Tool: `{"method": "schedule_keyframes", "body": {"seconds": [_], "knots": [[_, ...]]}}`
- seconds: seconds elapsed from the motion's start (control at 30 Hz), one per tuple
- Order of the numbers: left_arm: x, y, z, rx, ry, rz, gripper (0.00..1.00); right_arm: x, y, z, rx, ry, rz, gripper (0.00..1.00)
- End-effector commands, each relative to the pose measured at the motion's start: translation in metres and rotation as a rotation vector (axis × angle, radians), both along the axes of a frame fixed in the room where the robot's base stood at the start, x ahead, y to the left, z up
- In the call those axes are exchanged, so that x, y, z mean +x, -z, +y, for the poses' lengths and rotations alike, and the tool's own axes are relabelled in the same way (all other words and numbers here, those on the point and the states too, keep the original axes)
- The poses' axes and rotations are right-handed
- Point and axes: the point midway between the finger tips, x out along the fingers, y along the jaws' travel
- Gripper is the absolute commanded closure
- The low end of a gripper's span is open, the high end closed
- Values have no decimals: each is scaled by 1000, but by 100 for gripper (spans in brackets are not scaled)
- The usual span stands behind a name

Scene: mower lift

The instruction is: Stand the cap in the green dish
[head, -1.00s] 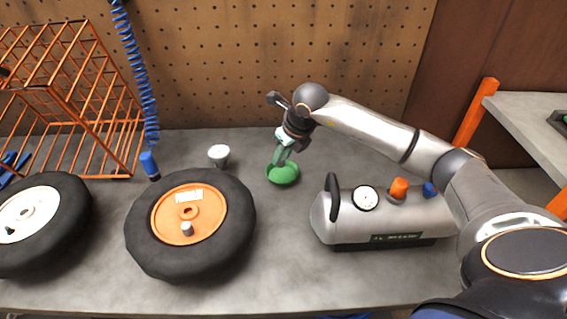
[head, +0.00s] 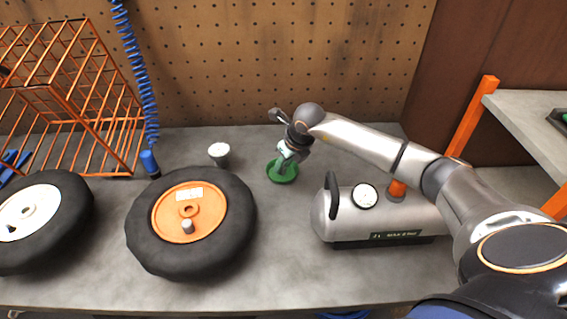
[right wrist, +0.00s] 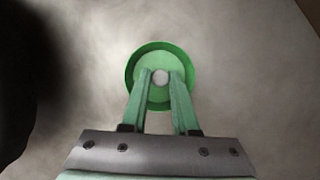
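The green dish (head: 284,177) is a shallow round dish on the bench near the back middle. It also shows in the right wrist view (right wrist: 161,48). My right gripper (head: 282,167) points down over the dish with its fingertips low inside the dish's outline. In the right wrist view the small pale round cap (right wrist: 161,77) sits between the two green fingertips, which close on it from both sides. I cannot tell whether the cap touches the dish floor. In the head view the fingers hide the cap. My left gripper is out of view.
A silver air tank (head: 385,215) lies right of the dish. An orange wire rack (head: 70,90) is at back left.

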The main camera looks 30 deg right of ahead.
Motion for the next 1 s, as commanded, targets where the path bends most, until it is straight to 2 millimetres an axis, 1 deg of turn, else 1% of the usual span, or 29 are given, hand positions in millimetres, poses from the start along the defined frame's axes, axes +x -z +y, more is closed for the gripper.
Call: {"method": "schedule_keyframes", "body": {"seconds": [0.03,0.2,0.23,0.47,0.57,0.6,0.67,0.73,1.0], "knots": [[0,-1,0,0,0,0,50,0,0,0,0,0,0,65],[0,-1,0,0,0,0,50,0,0,0,0,1,0,46],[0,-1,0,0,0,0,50,0,0,0,0,1,0,44],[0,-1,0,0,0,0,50,0,-1,0,0,1,0,44],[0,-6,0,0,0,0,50,0,-7,0,0,1,0,44],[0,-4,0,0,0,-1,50,-2,-9,-1,-1,0,-2,44],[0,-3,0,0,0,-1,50,-5,-17,-2,0,1,-2,44],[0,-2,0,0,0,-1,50,-10,-29,-2,-2,-1,-3,44],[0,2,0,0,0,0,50,-33,-83,-5,-2,0,-3,44]]}}
